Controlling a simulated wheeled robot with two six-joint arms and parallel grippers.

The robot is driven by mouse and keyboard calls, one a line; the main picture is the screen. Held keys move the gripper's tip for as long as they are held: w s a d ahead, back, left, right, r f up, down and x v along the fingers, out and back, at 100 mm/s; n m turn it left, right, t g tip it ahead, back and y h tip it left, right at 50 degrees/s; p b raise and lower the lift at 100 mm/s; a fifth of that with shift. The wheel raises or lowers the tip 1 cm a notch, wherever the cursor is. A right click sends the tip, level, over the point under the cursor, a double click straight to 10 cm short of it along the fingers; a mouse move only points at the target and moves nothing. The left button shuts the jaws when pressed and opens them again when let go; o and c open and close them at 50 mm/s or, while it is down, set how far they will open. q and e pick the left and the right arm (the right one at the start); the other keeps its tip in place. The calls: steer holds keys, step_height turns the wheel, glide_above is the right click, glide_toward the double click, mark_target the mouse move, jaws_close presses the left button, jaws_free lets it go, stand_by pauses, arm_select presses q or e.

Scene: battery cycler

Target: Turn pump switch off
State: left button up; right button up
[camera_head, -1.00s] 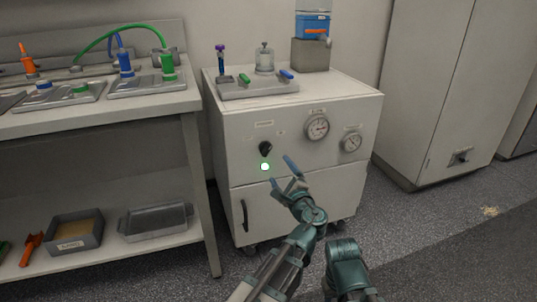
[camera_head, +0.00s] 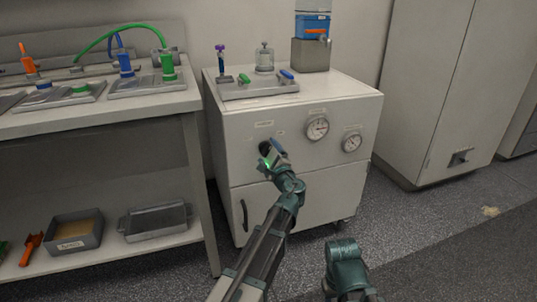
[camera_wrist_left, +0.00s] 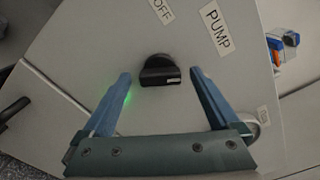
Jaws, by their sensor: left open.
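The pump switch (camera_wrist_left: 160,72) is a black rotary knob on the front of the white cabinet (camera_head: 335,165). In the wrist view it sits between the open blue fingers of my left gripper (camera_wrist_left: 160,85), near the tips and apart from both. Labels reading PUMP (camera_wrist_left: 218,29) and OFF (camera_wrist_left: 162,10) are beside it. In the head view my left gripper (camera_head: 272,150) is at the knob (camera_head: 265,147) and partly covers it. Green light (camera_wrist_left: 128,98) glows by the left finger in the wrist view; the lamp itself is hidden. My right gripper is not visible.
Two round gauges (camera_head: 317,128) are right of the knob on the cabinet front. A black door handle (camera_head: 244,215) is below. A workbench (camera_head: 120,119) stands at the left.

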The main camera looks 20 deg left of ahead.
arm_select(q)
steer(key=c, duration=1.4)
steer(key=n, duration=0.5)
steer(key=shift+n, duration=0.4)
steer(key=n, duration=0.5)
steer(key=shift+s+n, duration=0.1)
steer(key=shift+n, duration=0.3)
steer(key=shift+f+n, duration=0.1)
steer(key=shift+n, duration=0.2)
steer(key=o, duration=1.4)
